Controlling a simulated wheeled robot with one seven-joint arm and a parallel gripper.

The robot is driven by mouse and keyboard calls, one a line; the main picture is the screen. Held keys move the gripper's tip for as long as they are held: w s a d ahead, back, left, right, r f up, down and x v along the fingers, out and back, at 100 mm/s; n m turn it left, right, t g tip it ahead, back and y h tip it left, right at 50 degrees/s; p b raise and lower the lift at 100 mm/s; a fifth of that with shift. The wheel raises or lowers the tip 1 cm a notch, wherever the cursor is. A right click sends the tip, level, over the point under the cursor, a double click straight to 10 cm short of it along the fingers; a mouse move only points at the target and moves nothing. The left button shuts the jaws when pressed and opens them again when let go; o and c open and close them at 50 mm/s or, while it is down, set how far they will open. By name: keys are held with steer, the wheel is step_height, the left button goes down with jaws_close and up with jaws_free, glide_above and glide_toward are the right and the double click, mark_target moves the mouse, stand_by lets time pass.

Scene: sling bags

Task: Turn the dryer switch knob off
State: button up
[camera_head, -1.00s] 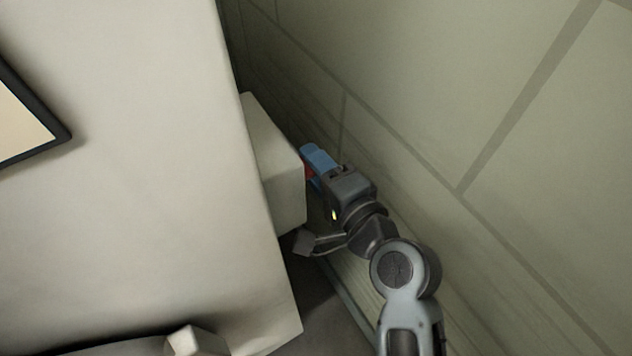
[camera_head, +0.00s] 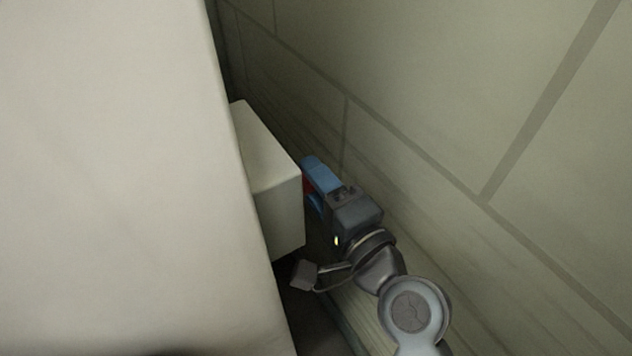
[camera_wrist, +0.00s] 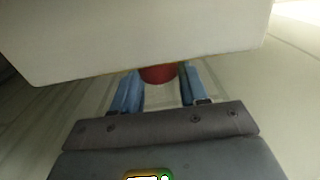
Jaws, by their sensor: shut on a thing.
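The dryer switch is a pale box (camera_head: 277,205) on the side of a large pale body. Its red knob (camera_wrist: 158,74) shows in the wrist view under the box's edge, between my blue fingers. My gripper (camera_wrist: 159,82) is shut on the knob, with a finger on either side of it. In the head view only a sliver of the red knob (camera_head: 307,185) shows beside the box, mostly hidden by the fingers. The knob's markings and how far it is turned cannot be made out.
A large pale surface (camera_head: 120,180) fills the left of the head view. A tiled wall (camera_head: 450,110) stands close on the right. My arm is in the narrow gap between them, with little free room on either side.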

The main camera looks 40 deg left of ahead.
steer(key=o, duration=1.1)
steer(key=shift+c, duration=0.2)
steer(key=v, duration=0.7)
steer(key=shift+s+d, duration=0.15)
steer(key=shift+d, duration=0.25)
